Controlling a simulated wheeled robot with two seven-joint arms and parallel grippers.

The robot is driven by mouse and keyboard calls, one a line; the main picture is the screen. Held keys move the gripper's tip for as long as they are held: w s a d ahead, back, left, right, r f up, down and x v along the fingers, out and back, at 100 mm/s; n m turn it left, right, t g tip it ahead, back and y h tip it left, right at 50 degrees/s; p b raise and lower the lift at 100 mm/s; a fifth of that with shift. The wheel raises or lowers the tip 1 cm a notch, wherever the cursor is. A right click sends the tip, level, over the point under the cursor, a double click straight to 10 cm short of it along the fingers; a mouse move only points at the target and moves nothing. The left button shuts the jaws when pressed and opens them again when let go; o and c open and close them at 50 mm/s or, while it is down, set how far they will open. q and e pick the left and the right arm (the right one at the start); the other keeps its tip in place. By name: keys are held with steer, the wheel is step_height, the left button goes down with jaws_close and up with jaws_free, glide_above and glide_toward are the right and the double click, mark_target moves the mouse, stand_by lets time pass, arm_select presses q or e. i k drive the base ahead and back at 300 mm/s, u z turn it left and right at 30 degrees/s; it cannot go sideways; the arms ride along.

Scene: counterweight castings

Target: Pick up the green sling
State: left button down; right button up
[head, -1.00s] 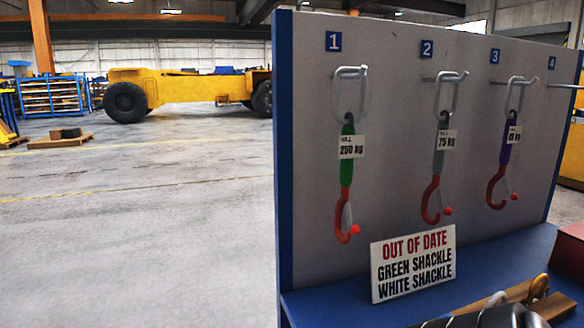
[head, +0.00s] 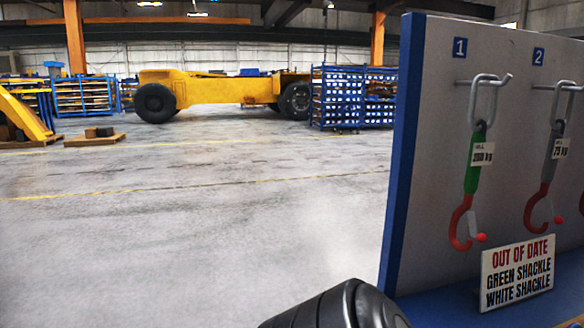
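The green sling (head: 472,175) hangs from the hook under number 1 on the grey board. It has a metal link at the top, a white WLL tag with a blurred figure, a green band and a red hook with a silver latch at the bottom. A grey sling (head: 549,170) with a red hook hangs to its right, under number 2. Neither of my grippers shows in the head view. A dark rounded part, probably of my arm, is at the bottom edge, left of the board and well below the green sling.
The grey board (head: 440,90) has a blue left edge and a blue ledge (head: 430,312) at its foot. A sign (head: 517,272) there reads "OUT OF DATE, GREEN SHACKLE, WHITE SHACKLE". Open floor (head: 200,240) lies left, with a yellow vehicle (head: 215,90) and blue racks (head: 350,98) behind.

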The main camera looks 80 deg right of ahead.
mark_target(481, 152)
steer(key=i, duration=0.25)
steer(key=z, duration=1.55)
